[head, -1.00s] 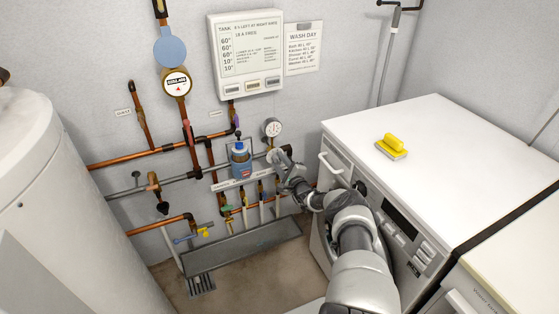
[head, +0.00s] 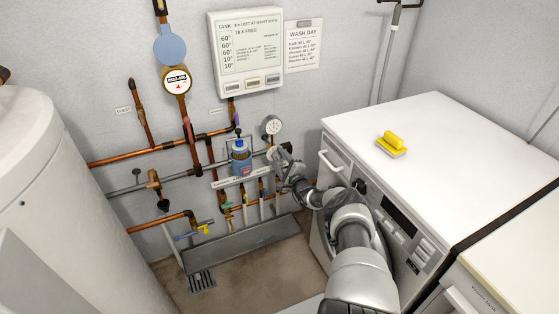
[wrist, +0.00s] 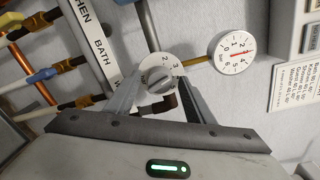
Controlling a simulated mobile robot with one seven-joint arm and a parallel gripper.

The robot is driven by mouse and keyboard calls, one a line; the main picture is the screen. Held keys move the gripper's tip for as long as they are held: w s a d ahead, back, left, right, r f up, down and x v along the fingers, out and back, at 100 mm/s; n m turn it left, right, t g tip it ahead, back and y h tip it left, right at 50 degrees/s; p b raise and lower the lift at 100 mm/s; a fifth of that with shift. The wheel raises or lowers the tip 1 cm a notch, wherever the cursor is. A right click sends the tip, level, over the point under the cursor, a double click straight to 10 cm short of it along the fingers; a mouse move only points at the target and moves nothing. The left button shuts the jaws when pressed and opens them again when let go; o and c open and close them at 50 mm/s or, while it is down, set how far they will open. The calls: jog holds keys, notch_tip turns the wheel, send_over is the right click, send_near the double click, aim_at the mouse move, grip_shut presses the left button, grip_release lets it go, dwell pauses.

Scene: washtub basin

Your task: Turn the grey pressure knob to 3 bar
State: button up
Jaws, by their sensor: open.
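The grey pressure knob (wrist: 159,82) sits on a round white dial (wrist: 163,66) in the wrist view, where the numbers 2 and 3 can be read. The setting of the knob's mark is too small to tell. My gripper (wrist: 160,88) is open, with one finger on each side of the knob; I cannot tell whether either finger touches it. In the head view my gripper (head: 277,155) is at the pipework below the gauge, and it hides the knob. A white pressure gauge (wrist: 232,54) with a red needle is right of the knob; it also shows in the head view (head: 271,126).
Copper pipes (head: 130,155) and a blue-capped fitting (head: 240,157) are close left of my gripper. A white labelled strip (wrist: 92,36) passes near the left finger. The washing machine (head: 430,125) stands at the right with a yellow brush (head: 392,144) on top.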

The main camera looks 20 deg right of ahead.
jog(key=s+r+p, duration=0.1)
jog(key=s+p, duration=0.6)
jog(key=s, duration=1)
jog(key=shift+s+d, duration=0.2)
jog(key=shift+d, duration=0.2)
